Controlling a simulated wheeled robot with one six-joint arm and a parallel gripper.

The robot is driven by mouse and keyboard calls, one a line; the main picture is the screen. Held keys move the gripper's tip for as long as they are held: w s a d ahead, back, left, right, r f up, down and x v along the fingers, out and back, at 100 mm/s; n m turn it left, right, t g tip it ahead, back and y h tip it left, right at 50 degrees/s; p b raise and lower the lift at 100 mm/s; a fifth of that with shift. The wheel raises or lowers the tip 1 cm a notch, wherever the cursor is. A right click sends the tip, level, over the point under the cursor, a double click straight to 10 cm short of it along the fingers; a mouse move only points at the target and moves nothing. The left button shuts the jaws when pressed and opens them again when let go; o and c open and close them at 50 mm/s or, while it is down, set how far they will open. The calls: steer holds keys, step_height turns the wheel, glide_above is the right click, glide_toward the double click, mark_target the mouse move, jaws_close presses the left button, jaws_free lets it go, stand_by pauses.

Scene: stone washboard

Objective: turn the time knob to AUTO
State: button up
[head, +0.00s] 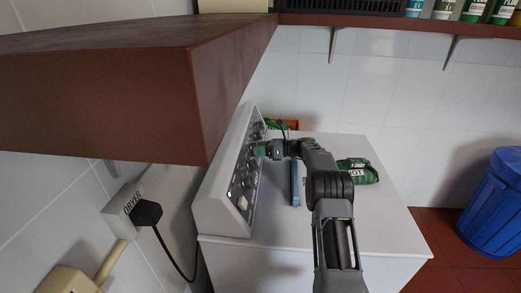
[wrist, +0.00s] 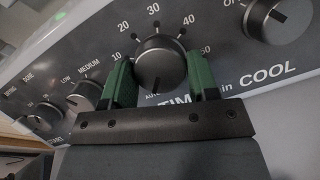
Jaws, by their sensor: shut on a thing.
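The time knob (wrist: 158,66) is a dark round dial on the machine's control panel (wrist: 215,20). In the wrist view it sits between the two green fingers of my gripper (wrist: 162,84), which are shut on it from left and right. In the head view my gripper (head: 262,149) reaches the panel face, and the knob is hidden there.
Other dark knobs flank it, one at the right (wrist: 277,18) and one at the left (wrist: 85,96). On the white machine top (head: 300,225) lie a blue bar (head: 295,183) and a green packet (head: 358,172). A brown shelf (head: 140,85) overhangs at left.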

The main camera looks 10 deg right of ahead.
steer(key=o, duration=0.9)
steer(key=b+v, duration=0.2)
steer(key=v, duration=1.1)
steer(key=shift+s+d, duration=0.15)
steer(key=shift+d, duration=0.2)
steer(key=s+a+r+n+g+h, duration=0.2)
steer(key=s+a+n+h, duration=0.2)
steer(key=s+a+n, duration=0.3)
steer(key=s+a+r+n+g+h, duration=0.2)
steer(key=s+a+n+h, duration=0.3)
steer(key=s, duration=0.5)
steer(key=s+f+n+h, duration=0.1)
steer(key=s+n+h, duration=0.1)
steer(key=s+n, duration=0.2)
steer(key=s+f+n+t+h, duration=0.1)
steer(key=s+f+n+h, duration=0.1)
steer(key=s+n, duration=0.3)
steer(key=s+f+n+h, duration=0.2)
steer(key=s+n, duration=0.2)
steer(key=s, duration=0.6)
steer(key=shift+a+f+n, duration=0.15)
steer(key=shift+a+n, duration=0.25)
